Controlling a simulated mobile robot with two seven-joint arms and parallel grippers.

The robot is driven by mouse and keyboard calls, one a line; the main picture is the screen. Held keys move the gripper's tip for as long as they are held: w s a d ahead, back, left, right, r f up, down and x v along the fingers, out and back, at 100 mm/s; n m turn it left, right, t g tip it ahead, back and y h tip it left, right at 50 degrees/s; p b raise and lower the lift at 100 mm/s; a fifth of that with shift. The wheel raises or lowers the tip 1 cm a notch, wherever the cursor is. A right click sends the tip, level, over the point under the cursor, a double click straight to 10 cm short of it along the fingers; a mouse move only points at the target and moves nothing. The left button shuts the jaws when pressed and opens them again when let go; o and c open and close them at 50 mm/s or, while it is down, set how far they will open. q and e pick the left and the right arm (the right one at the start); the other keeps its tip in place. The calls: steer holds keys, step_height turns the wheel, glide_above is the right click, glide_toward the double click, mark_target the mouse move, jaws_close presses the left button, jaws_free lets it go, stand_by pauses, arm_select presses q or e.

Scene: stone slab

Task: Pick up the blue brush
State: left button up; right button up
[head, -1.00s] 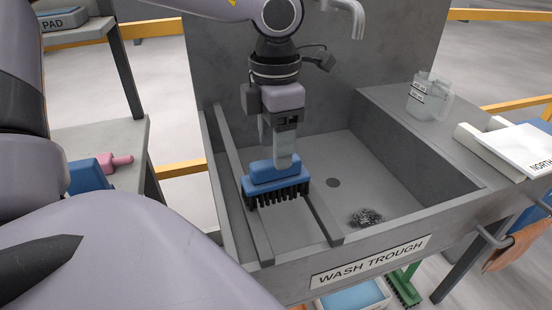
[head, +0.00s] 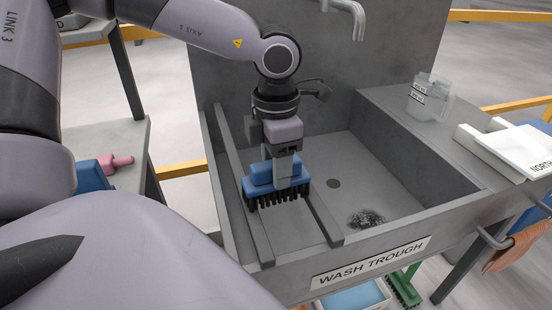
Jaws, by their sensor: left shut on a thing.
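The blue brush (head: 259,182) has a blue body and dark bristles pointing down. It is over the left part of the grey wash trough (head: 455,200), at the two grey rails (head: 322,219) that run across it. My left gripper (head: 282,178) comes down from above and is shut on the brush's raised blue grip. The fingertips are partly hidden against the brush. I cannot tell whether the bristles still touch the rails. My right gripper is not in view.
A tap (head: 350,14) hangs over the back of the trough. A dark scourer (head: 366,218) lies on the trough floor near the drain (head: 333,183). A clear jug (head: 430,97) and a white sign board (head: 515,148) are on the right ledge. A pink-handled thing (head: 115,163) lies on the left shelf.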

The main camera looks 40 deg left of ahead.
arm_select(q)
step_height(320, 180, up, 28)
steer(key=p, duration=0.3)
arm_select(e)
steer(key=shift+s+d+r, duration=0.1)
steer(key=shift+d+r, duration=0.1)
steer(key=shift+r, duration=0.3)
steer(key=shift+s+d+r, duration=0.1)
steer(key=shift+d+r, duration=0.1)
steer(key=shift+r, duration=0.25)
arm_select(q)
steer(key=o, duration=0.3)
steer(key=shift+c, duration=0.7)
